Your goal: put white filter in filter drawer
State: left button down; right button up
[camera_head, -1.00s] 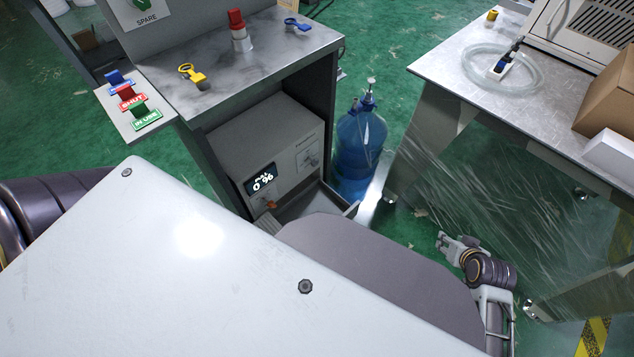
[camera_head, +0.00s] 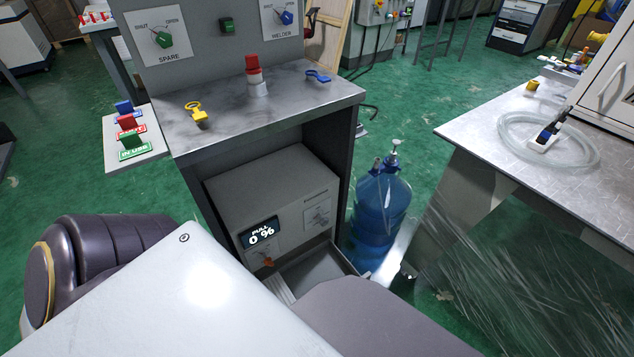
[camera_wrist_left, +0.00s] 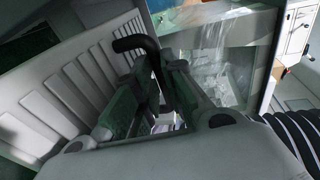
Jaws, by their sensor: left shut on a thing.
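The white filter (camera_wrist_left: 60,95) shows in the left wrist view as a pale ribbed panel, with a black curved handle (camera_wrist_left: 135,43) beside it. My left gripper (camera_wrist_left: 160,118) is shut at this handle; the exact contact is hard to see. In the head view, a strip of the pale ribbed panel (camera_head: 278,288) shows at the left side of the open filter drawer (camera_head: 318,272), below the grey machine (camera_head: 265,200). I cannot tell whether it is inside or above the drawer. My left gripper is hidden there by my own body. My right gripper is out of view.
The machine sits under a metal bench (camera_head: 225,115) with a red-topped knob, yellow and blue tags. Its display (camera_head: 260,233) reads 0 %. A blue water bottle (camera_head: 378,210) stands right of the drawer. A steel table (camera_head: 480,135) stands further right.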

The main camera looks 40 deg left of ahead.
aim_at(279, 291)
pick_arm(q)
jog(key=shift+w, duration=0.15)
jog(key=x, duration=0.3)
jog(key=r+b+x, duration=0.1)
jog(key=x, duration=0.5)
jog(key=shift+w+d+r, duration=0.15)
jog(key=shift+w+r, duration=0.15)
jog(key=shift+r, duration=0.05)
jog(key=b+x, duration=0.3)
jog(key=x, duration=0.5)
jog(key=shift+w+f, duration=0.2)
jog(key=shift+f, duration=0.2)
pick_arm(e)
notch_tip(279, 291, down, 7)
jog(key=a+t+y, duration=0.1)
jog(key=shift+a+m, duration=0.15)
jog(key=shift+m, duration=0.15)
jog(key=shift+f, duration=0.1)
pick_arm(q)
jog(key=shift+f+b, duration=1.35)
jog(key=shift+f, duration=1)
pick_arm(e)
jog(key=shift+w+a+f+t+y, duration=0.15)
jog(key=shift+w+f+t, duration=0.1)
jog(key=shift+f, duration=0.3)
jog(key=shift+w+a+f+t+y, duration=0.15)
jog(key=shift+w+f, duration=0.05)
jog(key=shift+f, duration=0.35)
